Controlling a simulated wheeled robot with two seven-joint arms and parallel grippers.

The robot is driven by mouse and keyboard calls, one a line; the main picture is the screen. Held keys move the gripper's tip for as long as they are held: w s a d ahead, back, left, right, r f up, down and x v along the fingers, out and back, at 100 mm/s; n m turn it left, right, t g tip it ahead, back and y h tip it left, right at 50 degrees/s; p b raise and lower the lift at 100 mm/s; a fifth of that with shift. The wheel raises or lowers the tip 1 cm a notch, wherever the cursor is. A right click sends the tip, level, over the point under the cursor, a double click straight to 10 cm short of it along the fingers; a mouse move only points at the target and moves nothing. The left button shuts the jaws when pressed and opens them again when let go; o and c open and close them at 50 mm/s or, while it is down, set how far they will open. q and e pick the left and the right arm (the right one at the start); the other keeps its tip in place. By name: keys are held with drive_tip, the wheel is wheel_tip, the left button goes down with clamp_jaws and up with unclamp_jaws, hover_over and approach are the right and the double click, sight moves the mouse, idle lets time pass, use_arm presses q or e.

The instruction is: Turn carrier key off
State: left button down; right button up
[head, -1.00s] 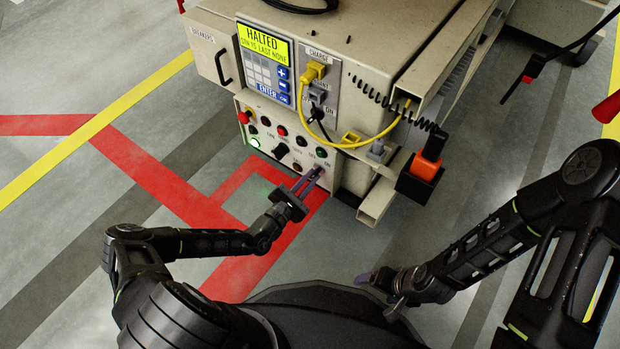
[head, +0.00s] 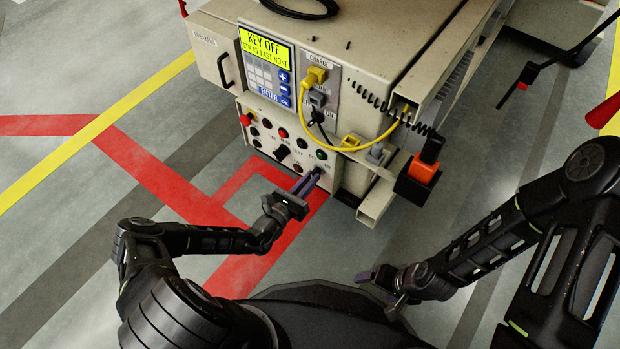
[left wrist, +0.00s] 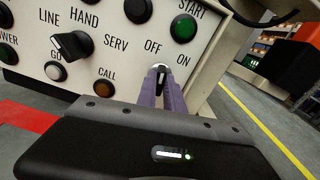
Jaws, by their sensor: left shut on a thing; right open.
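The beige carrier (head: 370,55) stands ahead with a control panel (head: 262,148) on its front. Its display (head: 266,50) reads "KEY OFF" above a second line of text. My left gripper (head: 306,182) is at the panel's lower right corner. In the left wrist view its purple fingers (left wrist: 163,88) are shut on the key switch (left wrist: 158,68), below the OFF and ON labels. The fingers hide most of the key. My right gripper (head: 376,278) is open and empty, low in front of my base, away from the carrier.
A yellow cable (head: 385,128) runs from the charge socket to the carrier's side. An orange and black plug holder (head: 420,170) juts out at the right. The floor in front is clear.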

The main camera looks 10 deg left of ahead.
use_arm(q)
drive_tip(key=n, duration=0.4)
drive_tip(key=shift+f, duration=0.1)
idle(0.4)
drive_tip(key=c, duration=1.5)
unclamp_jaws()
drive_tip(key=shift+o, duration=0.2)
drive_tip(key=p+v, duration=0.2)
drive_tip(key=v, duration=0.6)
drive_tip(key=shift+w, duration=0.1)
